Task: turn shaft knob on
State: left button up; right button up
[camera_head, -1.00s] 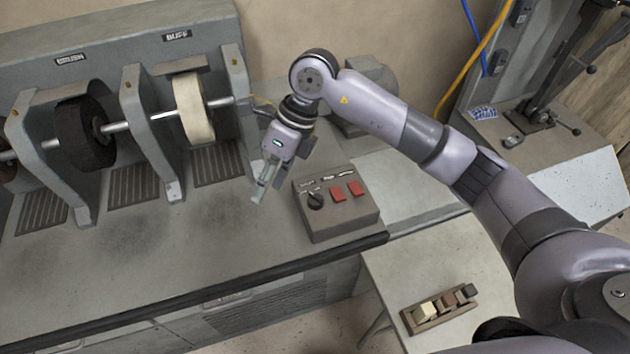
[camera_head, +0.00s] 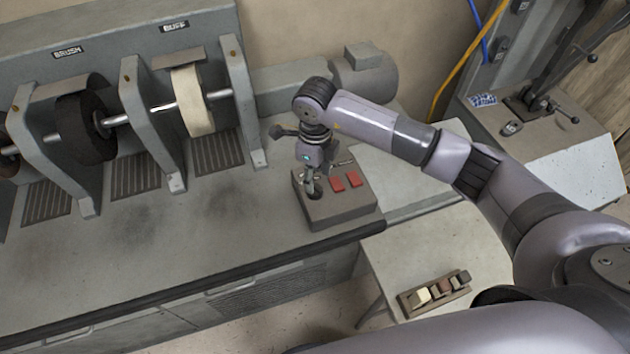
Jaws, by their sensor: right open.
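The shaft knob, a black rotary knob (camera_head: 314,193), sits at the left of the grey control box (camera_head: 341,210) on the bench. Two red square buttons (camera_head: 345,182) are beside it on the right. My right gripper (camera_head: 314,186) points down over the knob, with its fingertips close around it. The fingers are open. They hide much of the knob, so I cannot tell whether they touch it or how it is turned. My left gripper is not in view; only part of a purple arm link shows at the bottom.
A machine with a black brush wheel (camera_head: 86,127) and a pale buff wheel (camera_head: 193,100) on a shaft stands at the left. A grey motor (camera_head: 366,72) stands behind the box. A wooden holder with blocks (camera_head: 436,297) is on the side table. The bench front is clear.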

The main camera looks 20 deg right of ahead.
notch_tip(320, 180, down, 5)
jog(key=shift+r+p, duration=0.1)
jog(key=shift+p, duration=0.25)
jog(key=c, duration=0.9)
jog(key=shift+o, duration=0.2)
